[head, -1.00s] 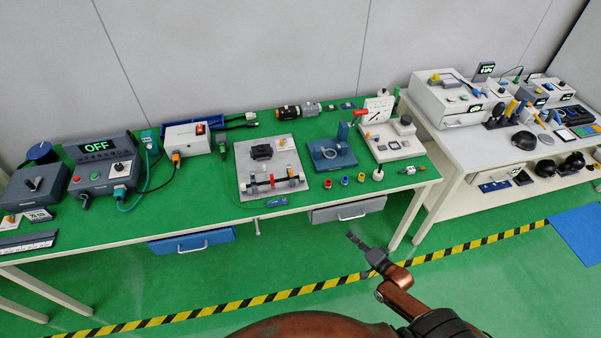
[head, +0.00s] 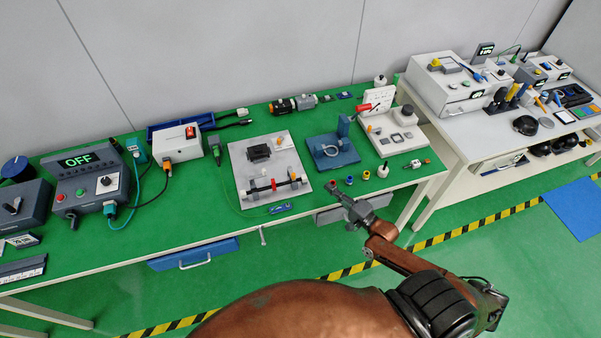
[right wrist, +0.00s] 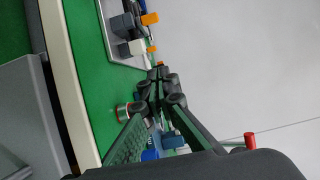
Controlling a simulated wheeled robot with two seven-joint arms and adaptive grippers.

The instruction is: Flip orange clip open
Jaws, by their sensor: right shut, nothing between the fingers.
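Two small orange levers show in the right wrist view: an upper one (right wrist: 150,19) on a dark block and a lower one (right wrist: 152,49) by a white block. I cannot tell for certain which is the orange clip. My right gripper (head: 338,184) is shut and empty, in front of and to the right of the plate, near the bench's front edge. It also shows in the right wrist view (right wrist: 160,76), apart from the levers. My left gripper is not in view.
A blue fixture (head: 330,155) and a white board with a red-handled part stand right of the plate. Small coloured cylinders (head: 383,171) stand near the front edge. A control box (head: 85,180) reading OFF is at the left. Drawers hang beneath the bench.

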